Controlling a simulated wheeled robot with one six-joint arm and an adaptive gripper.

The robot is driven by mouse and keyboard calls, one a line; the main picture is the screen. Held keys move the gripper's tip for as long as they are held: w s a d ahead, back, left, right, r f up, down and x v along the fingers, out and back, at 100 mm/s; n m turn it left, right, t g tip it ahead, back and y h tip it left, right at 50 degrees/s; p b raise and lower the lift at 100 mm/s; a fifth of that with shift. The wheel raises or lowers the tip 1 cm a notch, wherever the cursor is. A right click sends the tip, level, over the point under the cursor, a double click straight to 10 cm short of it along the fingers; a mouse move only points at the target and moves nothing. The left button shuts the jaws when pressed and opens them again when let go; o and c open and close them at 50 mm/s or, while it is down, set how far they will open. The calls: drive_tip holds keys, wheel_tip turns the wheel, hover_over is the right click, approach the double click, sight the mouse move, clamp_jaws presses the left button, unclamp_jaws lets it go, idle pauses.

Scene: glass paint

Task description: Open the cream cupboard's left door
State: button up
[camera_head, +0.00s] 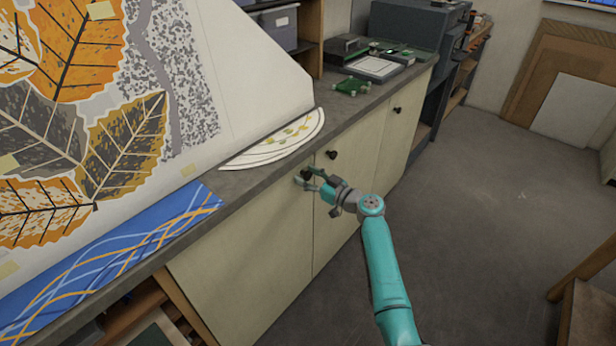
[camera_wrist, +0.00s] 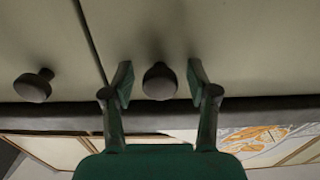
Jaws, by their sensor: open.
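The cream cupboard's left door (camera_head: 245,250) is closed, flush with the door beside it. Its dark round knob (camera_wrist: 160,82) sits between my gripper's two fingers in the wrist view, with a visible gap on each side. My gripper (camera_head: 308,180) is open at the door's upper right corner in the head view, its fingers partly hiding the knob. The neighbouring door's knob (camera_head: 332,154) is just to the right and also shows at the left of the wrist view (camera_wrist: 33,85), outside the fingers.
A dark worktop (camera_head: 235,185) runs above the doors, bearing a semicircular patterned piece (camera_head: 275,143) and a blue patterned sheet (camera_head: 110,260). Open shelves (camera_head: 140,310) lie left of the door. The floor (camera_head: 480,220) to the right is largely clear; a wooden stool (camera_head: 590,315) stands lower right.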

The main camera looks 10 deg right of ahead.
clamp_jaws()
